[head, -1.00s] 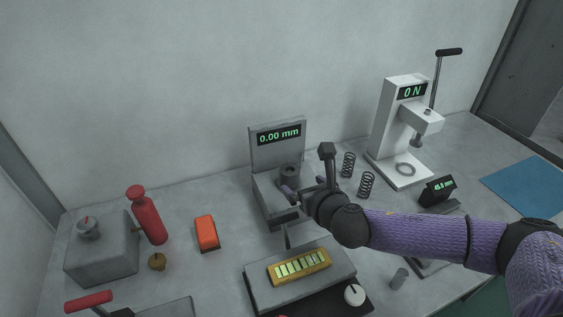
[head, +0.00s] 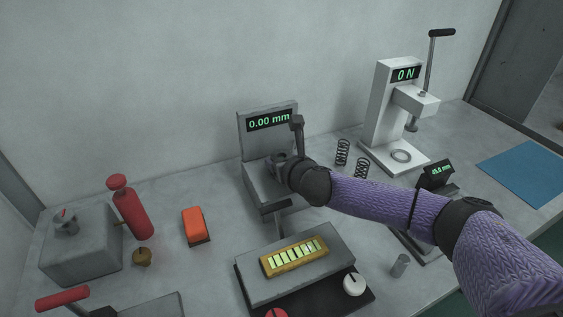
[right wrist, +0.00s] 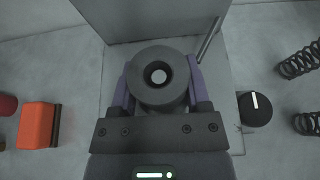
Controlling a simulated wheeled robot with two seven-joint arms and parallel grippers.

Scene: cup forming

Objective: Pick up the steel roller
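A dark grey round piece with a central hole (right wrist: 160,78) shows in the right wrist view, on the stand with the 0.00 mm display (head: 270,121). It may be the steel roller; no label shows. My right gripper (right wrist: 162,85) has one purple finger at each side of it, very close. Whether the fingers press on it cannot be told. In the head view my right gripper (head: 284,164) is at the stand and partly hides this piece. A small grey upright cylinder (head: 400,265) stands on the front right of the table, apart from my gripper. My left gripper is not in view.
Two black springs (head: 342,152) and a white press (head: 392,115) stand to the right. A grey box with a yellow segmented bar (head: 295,257) is in front of the stand. An orange block (head: 194,224) and a red bottle (head: 130,207) are at the left.

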